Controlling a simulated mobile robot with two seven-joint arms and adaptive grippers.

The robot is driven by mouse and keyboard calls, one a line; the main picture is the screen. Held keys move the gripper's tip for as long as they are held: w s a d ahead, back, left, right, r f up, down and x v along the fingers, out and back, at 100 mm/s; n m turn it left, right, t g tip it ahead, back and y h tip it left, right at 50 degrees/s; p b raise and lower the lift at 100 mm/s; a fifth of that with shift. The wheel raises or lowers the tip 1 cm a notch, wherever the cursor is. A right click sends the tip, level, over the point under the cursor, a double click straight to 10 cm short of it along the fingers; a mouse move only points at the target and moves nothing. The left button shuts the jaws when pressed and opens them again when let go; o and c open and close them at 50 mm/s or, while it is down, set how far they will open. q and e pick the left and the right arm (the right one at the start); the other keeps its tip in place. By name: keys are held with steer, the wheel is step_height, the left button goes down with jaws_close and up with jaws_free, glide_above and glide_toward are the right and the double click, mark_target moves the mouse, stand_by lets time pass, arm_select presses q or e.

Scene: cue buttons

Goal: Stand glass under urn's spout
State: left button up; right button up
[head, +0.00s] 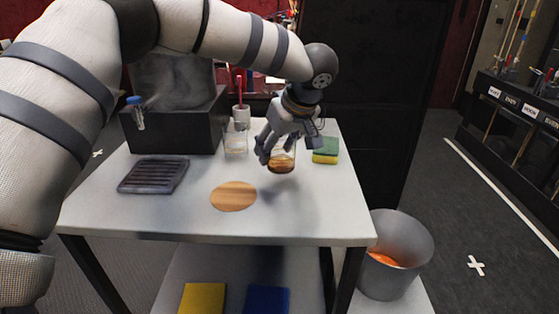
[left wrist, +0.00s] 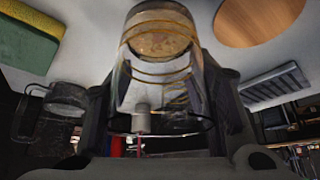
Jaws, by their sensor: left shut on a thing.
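A clear glass (head: 282,162) with a brown-amber lower part is held between the fingers of my left gripper (head: 278,148). The glass is close above the table's right half, with a shadow in front of it; a small gap below is hard to judge. In the left wrist view the glass (left wrist: 158,62) fills the space between the fingers. The dark urn (head: 185,125) stands at the back left of the table, partly hidden by my arm. Its spout (head: 138,116), with a blue top, hangs over the table behind a dark slatted drip tray (head: 153,176).
A round wooden mat (head: 233,196) lies at the front middle of the white table (head: 200,224). A green-yellow sponge (head: 326,150) is at right. A grey bucket (head: 395,256) stands below.

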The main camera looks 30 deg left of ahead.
mark_target(277, 160)
arm_select(q)
steer(key=shift+w+a+f, duration=0.1)
steer(key=shift+w+f, duration=0.05)
steer(key=shift+f, duration=0.75)
steer(key=shift+w+a+f, duration=0.1)
steer(key=shift+w+f, duration=0.05)
steer(key=shift+f, duration=0.75)
steer(key=shift+f, duration=0.15)
steer(key=o, duration=1.3)
